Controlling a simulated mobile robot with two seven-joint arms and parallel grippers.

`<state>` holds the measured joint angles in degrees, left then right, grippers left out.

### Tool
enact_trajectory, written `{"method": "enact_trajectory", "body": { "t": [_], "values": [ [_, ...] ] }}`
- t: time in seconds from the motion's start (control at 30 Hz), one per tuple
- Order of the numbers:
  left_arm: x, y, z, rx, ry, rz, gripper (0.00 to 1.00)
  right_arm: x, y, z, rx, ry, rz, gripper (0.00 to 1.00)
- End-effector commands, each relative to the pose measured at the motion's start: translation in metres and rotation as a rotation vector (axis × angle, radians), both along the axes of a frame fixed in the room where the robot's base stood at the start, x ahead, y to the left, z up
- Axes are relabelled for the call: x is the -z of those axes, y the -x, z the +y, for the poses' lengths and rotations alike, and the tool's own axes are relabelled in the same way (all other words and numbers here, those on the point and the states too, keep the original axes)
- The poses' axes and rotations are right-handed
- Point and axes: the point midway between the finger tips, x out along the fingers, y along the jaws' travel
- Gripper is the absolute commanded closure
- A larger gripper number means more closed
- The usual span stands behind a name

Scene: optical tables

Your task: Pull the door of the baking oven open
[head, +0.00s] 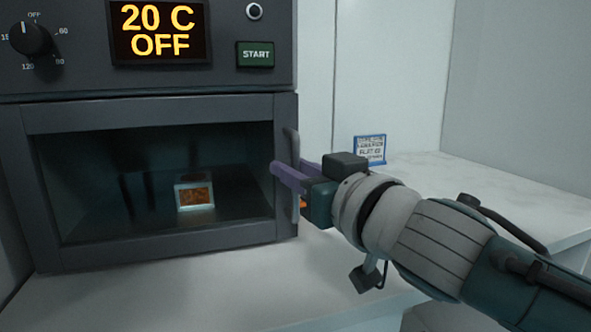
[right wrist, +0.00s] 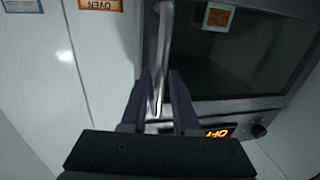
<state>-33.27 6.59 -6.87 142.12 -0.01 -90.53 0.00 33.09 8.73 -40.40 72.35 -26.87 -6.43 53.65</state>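The baking oven (head: 150,86) stands at the left of the head view. Its dark glass door (head: 150,112) looks shut. The upright door handle (head: 290,143) is at the door's right edge and also shows as a pale bar in the right wrist view (right wrist: 164,45). My right gripper (head: 281,178) reaches in from the right at handle height. In the right wrist view its two purple fingers (right wrist: 161,78) lie on either side of the bar, with small gaps visible, so it looks open around the handle. My left gripper is out of view.
The oven panel has a display (head: 160,32) reading "20 C OFF", a knob (head: 30,38) and a START button (head: 255,55). A framed piece (head: 195,195) shows behind the glass. A small blue-edged sign (head: 370,149) stands on the white bench (head: 440,170). The bench before the door is clear.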

Motion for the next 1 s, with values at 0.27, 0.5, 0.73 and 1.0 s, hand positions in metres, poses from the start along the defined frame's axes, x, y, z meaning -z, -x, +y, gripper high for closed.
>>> {"method": "enact_trajectory", "body": {
  "t": [0.27,0.5,0.73,1.0],
  "values": [
    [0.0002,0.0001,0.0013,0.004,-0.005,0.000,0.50,0.0002,0.0001,-0.0003,0.000,0.000,0.000,1.00],
    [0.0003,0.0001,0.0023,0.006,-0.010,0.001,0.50,0.0002,0.0002,-0.0003,0.000,0.000,0.000,1.00],
    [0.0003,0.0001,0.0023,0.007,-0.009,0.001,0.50,0.0002,0.0002,-0.0003,0.000,0.000,0.000,1.00],
    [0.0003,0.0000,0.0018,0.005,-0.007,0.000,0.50,0.0003,0.0001,-0.0003,0.000,0.000,0.000,1.00]
  ]
}}
